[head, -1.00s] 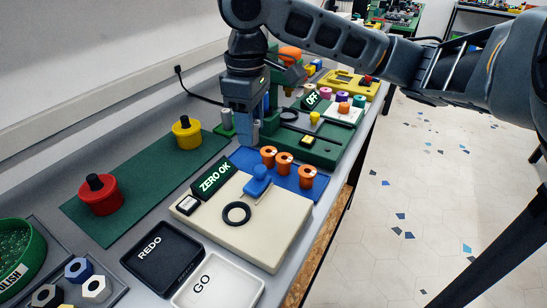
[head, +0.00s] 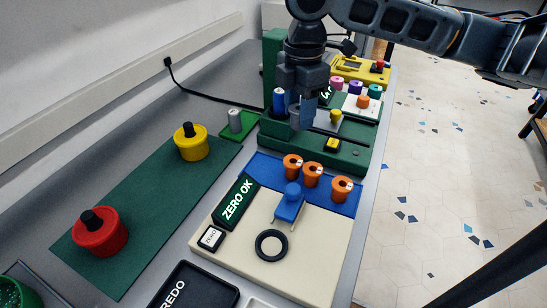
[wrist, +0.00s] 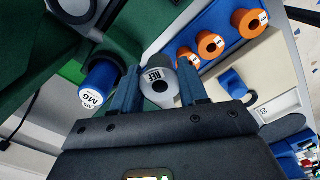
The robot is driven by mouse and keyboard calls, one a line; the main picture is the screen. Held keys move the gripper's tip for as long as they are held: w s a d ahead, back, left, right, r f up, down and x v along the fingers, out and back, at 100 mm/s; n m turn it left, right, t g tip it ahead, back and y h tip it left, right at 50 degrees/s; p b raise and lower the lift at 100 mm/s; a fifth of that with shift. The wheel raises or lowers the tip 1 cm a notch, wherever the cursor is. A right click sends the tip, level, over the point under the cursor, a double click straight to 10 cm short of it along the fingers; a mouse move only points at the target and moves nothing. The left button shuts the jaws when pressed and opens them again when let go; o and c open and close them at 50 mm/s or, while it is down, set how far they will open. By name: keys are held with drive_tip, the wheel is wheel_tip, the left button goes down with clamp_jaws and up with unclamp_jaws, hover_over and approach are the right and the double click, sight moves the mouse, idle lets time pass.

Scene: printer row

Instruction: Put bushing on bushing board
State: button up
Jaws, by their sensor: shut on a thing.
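My gripper (head: 302,122) is above the left part of the green fixture, past the blue board. In the wrist view my gripper (wrist: 160,82) has its two blue fingers closed on a grey bushing (wrist: 160,99) with a white REF label and a dark hole. The fingers hide its sides; in the head view I cannot make it out clearly. Three orange bushings (head: 312,175) stand in a row on the blue bushing board (head: 262,168); some also show in the wrist view (wrist: 211,45), on the upper right.
A blue M6 cylinder (head: 279,101) stands close left of my gripper, also in the wrist view (wrist: 103,75). A grey cylinder (head: 235,121) stands on a bright green pad. The cream scale (head: 325,255) with a blue piece (head: 291,203) and black ring (head: 271,246) is nearer.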

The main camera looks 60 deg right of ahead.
drive_tip(key=w+a+f, duration=0.1)
drive_tip(key=a, duration=0.1)
drive_tip(key=w+a+f, duration=0.4)
drive_tip(key=shift+w+a+p, duration=0.15)
drive_tip(key=shift+w+p, duration=0.1)
drive_tip(key=shift+p, duration=0.15)
drive_tip(key=shift+f, duration=2.05)
drive_tip(key=shift+f, duration=0.15)
drive_tip(key=o, duration=1.2)
wheel_tip(320, 180, up, 12)
